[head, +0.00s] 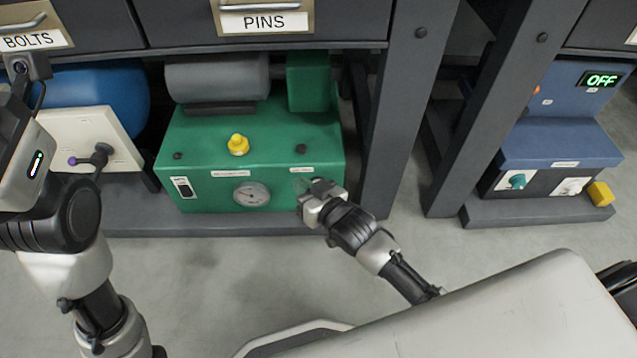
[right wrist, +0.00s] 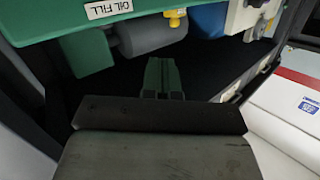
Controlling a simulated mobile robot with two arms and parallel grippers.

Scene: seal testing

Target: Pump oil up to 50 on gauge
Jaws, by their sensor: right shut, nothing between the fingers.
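The green pump unit (head: 205,140) stands on the low shelf under the bench. Its round gauge (head: 252,194) is on the front face; the needle is too small to read. A black-and-white switch (head: 183,187) is at the front left, and a yellow knob (head: 238,145) is on top. My right gripper (head: 308,190) is shut and empty near the unit's front right, right of the gauge; I cannot tell if it touches. Its closed fingers (right wrist: 163,78) show in the right wrist view. My left arm is at the left edge; its finger state is unclear.
A blue tank (head: 115,95) with a cream panel (head: 85,140) stands left of the pump. A bench leg (head: 405,100) rises to its right. A blue device (head: 560,145) showing OFF is farther right. Drawers hang above; the floor in front is open.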

